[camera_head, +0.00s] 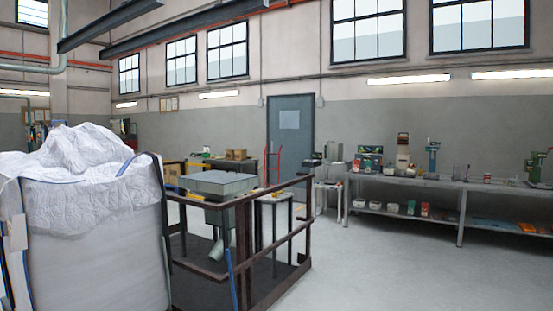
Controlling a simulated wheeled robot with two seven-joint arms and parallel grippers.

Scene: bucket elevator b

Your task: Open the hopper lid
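A grey metal hopper (228,212) stands inside a railed platform left of the picture's middle. Its flat, speckled grey top (218,182) lies level over the body and looks like the lid, shut; I cannot make out a handle or hinge. A slanted spout shows under the hopper. Neither of my grippers is in view.
A dark brown railing (283,232) runs around the hopper platform. A large white bulk bag (95,235) fills the left foreground. A long workbench (440,186) with machines stands along the back wall at right. The grey floor (400,275) at front right is clear.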

